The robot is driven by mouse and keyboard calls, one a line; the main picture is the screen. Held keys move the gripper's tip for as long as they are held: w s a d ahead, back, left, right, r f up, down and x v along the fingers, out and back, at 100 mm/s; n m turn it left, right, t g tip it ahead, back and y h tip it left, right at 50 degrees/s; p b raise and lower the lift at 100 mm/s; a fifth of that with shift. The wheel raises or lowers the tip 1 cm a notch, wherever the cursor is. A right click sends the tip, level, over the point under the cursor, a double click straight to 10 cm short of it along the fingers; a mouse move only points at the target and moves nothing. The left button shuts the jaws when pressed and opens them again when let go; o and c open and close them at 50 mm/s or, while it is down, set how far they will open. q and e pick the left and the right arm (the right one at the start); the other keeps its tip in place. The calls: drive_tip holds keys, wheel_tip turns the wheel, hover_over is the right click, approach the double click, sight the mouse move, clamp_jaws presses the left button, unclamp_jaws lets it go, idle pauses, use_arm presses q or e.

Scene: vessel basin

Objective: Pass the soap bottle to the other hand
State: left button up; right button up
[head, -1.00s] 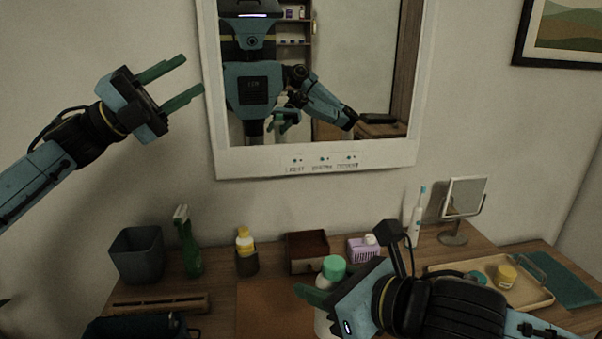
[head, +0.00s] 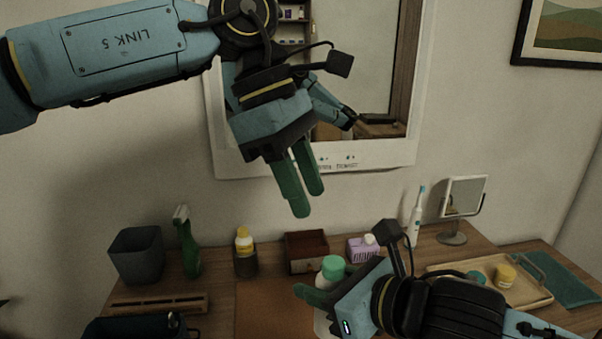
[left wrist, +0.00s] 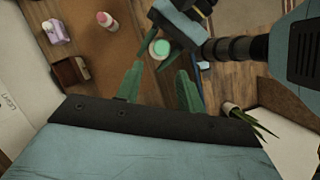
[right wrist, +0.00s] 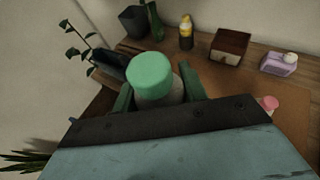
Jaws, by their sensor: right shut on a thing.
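The soap bottle is white with a green cap (head: 332,264). In the head view its body (head: 322,325) is partly hidden by my right gripper (head: 328,287), which is shut around it above the tabletop. The right wrist view shows the bottle (right wrist: 152,75) upright between the two green fingers. My left gripper (head: 308,203) is open and empty, fingers pointing down, above and a little left of the bottle in the head view. In the left wrist view the cap (left wrist: 160,48) lies beyond the gap between the open fingers (left wrist: 160,75).
A tray (head: 535,292) is at right. The mirror (head: 385,154) hangs behind.

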sight(335, 260)
use_arm(q)
drive_tip(key=x, duration=1.1)
drive_tip(key=c, duration=0.7)
drive_tip(key=shift+r, duration=0.1)
clamp_jaws()
use_arm(e)
drive_tip(key=o, duration=1.2)
